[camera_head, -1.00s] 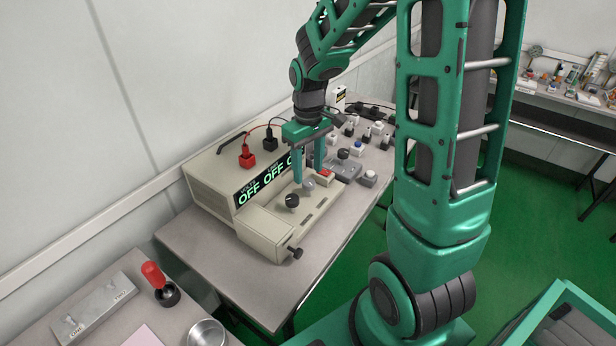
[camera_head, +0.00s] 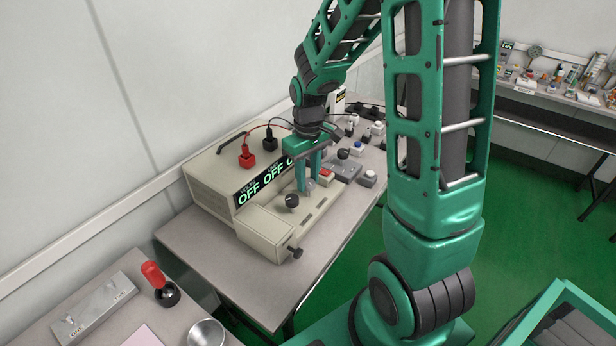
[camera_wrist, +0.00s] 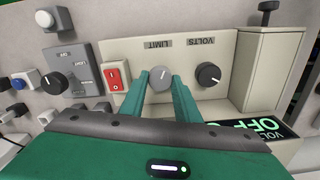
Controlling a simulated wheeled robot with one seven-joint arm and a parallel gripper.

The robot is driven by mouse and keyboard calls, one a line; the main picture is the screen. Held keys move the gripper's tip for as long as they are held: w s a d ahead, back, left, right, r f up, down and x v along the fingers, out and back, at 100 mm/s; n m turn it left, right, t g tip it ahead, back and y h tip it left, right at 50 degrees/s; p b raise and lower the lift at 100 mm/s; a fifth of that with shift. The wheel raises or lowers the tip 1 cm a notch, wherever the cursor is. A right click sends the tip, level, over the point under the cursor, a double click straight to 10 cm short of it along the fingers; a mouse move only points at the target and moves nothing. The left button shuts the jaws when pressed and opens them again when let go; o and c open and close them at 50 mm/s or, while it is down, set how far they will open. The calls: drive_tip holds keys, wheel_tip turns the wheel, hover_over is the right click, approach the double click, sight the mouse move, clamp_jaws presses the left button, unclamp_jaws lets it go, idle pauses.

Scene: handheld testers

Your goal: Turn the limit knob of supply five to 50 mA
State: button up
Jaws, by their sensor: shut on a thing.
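The supply (camera_head: 262,222) is a beige box on the bench, and its display (camera_head: 262,183) reads OFF in green. My gripper (camera_head: 309,187) points down over its front panel. In the wrist view my gripper (camera_wrist: 161,80) is shut on the grey limit knob (camera_wrist: 160,78), with a finger on each side. The knob's white line points roughly toward the LIMIT label (camera_wrist: 158,44). In the head view the fingers mostly hide this knob. The black volts knob (camera_wrist: 208,75) is beside it, apart from the fingers. A red rocker switch (camera_wrist: 117,76) is on the other side.
A grey box (camera_wrist: 70,70) with a LIGHT label and several button boxes stand close by on the bench. Red (camera_head: 247,160) and black (camera_head: 270,143) plugs with leads sit on top of the supply. A red-handled lever (camera_head: 155,276) is on the nearer table.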

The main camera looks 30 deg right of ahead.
sight(308, 181)
drive_tip(key=shift+m, duration=0.6)
drive_tip(key=o, duration=1)
drive_tip(key=shift+o, duration=0.2)
wheel_tip(308, 181, up, 11)
drive_tip(key=shift+f, duration=0.15)
